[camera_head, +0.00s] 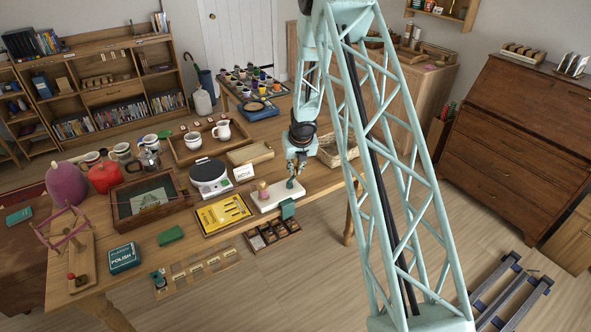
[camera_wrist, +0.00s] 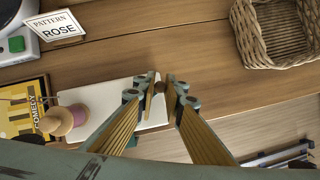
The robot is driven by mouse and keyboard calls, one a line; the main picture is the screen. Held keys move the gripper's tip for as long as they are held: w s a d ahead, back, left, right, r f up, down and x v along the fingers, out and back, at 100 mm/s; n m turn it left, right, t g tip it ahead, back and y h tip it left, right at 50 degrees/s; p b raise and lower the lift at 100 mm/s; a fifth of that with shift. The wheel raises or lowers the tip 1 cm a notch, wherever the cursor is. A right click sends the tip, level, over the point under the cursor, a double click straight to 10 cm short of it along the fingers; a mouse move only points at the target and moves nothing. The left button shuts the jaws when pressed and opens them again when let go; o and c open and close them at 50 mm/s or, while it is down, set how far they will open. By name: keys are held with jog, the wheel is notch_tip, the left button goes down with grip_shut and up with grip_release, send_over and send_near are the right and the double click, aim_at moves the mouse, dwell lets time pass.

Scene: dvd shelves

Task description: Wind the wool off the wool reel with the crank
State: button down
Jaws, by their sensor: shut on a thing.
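A pink reel (camera_head: 263,188) with a pale wooden top stands on the left part of a white board (camera_head: 270,202) near the table's front edge. In the wrist view the reel (camera_wrist: 58,120) is left of my gripper, apart from it. My gripper (camera_head: 291,181) is low over the board's right end. In the wrist view my gripper (camera_wrist: 160,86) has its fingertips closed around a small brown knob (camera_wrist: 159,87), seemingly the crank's handle. The rest of the crank is hidden by the fingers. A wooden winder frame (camera_head: 66,236) with pinkish arms stands at the table's far left.
A wicker basket (camera_head: 337,150) is at the back right. An open compartment tray (camera_head: 271,235) is below the front edge.

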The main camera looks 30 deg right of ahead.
jog(key=shift+w+n, duration=0.15)
jog(key=shift+n, duration=0.25)
dwell(0.4)
jog(key=c, duration=2.7)
grip_release()
jog(key=shift+r, duration=0.15)
jog(key=shift+v, duration=5.8)
jog(key=shift+d, duration=0.1)
